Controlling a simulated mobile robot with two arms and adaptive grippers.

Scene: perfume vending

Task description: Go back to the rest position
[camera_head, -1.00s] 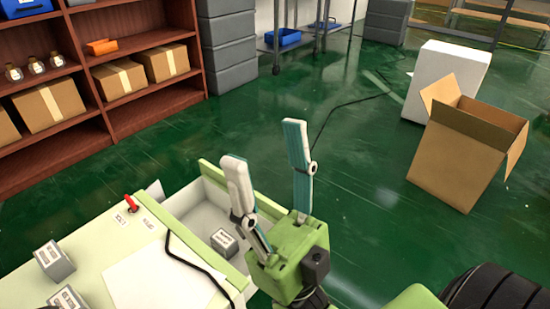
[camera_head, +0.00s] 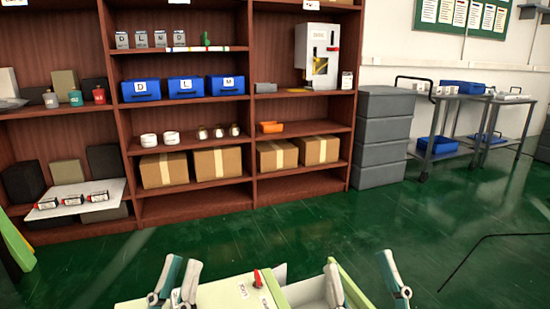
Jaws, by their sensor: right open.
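My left gripper (camera_head: 177,278) is at the bottom edge, left of centre, over the left part of the pale green machine (camera_head: 222,293). Its two fingers stand up, and it looks empty; how far apart they are is hard to judge. My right gripper (camera_head: 367,281) is at the bottom, right of centre, by the machine's open white drawer (camera_head: 307,292). Its fingers are spread and nothing is between them. A red switch (camera_head: 257,278) shows on the machine's top. Most of the machine is cut off by the picture's lower edge.
A brown shelf unit (camera_head: 250,123) with boxes, blue bins and bottles fills the back. Grey stacked crates (camera_head: 382,136) and a metal cart (camera_head: 450,126) stand to its right. The green floor (camera_head: 420,220) is clear except for a black cable (camera_head: 478,248).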

